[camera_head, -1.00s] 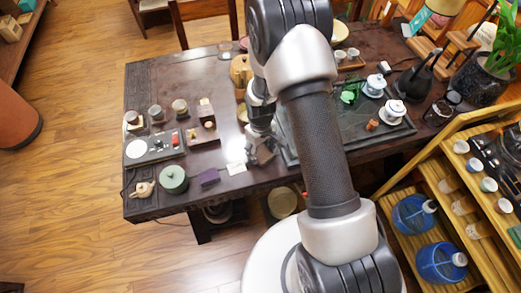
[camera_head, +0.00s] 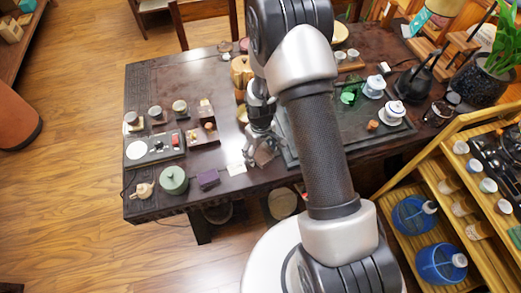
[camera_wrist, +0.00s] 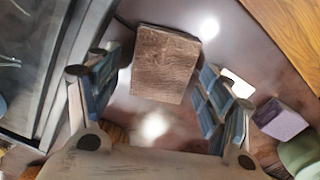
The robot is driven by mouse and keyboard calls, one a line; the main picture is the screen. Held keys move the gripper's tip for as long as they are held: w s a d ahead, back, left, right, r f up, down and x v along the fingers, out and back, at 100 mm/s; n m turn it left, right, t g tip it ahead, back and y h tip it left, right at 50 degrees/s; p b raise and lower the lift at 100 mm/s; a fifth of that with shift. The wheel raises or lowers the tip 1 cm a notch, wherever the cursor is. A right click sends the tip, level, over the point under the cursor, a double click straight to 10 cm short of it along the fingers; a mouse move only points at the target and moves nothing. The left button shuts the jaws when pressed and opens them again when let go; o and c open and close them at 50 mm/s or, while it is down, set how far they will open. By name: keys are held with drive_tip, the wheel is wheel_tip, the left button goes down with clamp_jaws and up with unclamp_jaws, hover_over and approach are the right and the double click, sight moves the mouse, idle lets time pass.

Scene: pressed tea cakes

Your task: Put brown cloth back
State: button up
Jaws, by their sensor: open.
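The brown cloth (camera_wrist: 165,64), a flat folded rectangle, lies on the dark table in the wrist view. It sits ahead of and between the spread fingers of my gripper (camera_wrist: 161,88), with a gap on either side. My gripper is open and holds nothing. In the head view my gripper (camera_head: 263,151) is low over the table's front part, left of the tea tray, and its fingers mostly cover the cloth there.
The dark tea tray (camera_wrist: 40,75) edge is close on the left in the wrist view. A white card (camera_wrist: 237,84), a purple box (camera_wrist: 282,119) and a green pot (camera_wrist: 301,155) are on the right. The table's front edge is close by.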

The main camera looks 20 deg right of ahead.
wheel_tip(320, 180, up, 12)
drive_tip(key=p, duration=0.3)
wheel_tip(320, 180, up, 8)
hover_over(260, 153)
drive_tip(key=s+r+m+t, duration=0.2)
drive_tip(key=s+r, duration=0.4)
drive_tip(key=r, duration=0.6)
drive_tip(key=s+r+m+t, duration=0.1)
drive_tip(key=s+r, duration=0.3)
drive_tip(key=s, duration=0.4)
drive_tip(key=s+r+m+t, duration=0.1)
drive_tip(key=s+r, duration=0.4)
drive_tip(key=s, duration=0.3)
drive_tip(key=shift+d+r+m+t, duration=0.25)
drive_tip(key=shift+d+m+t, duration=0.05)
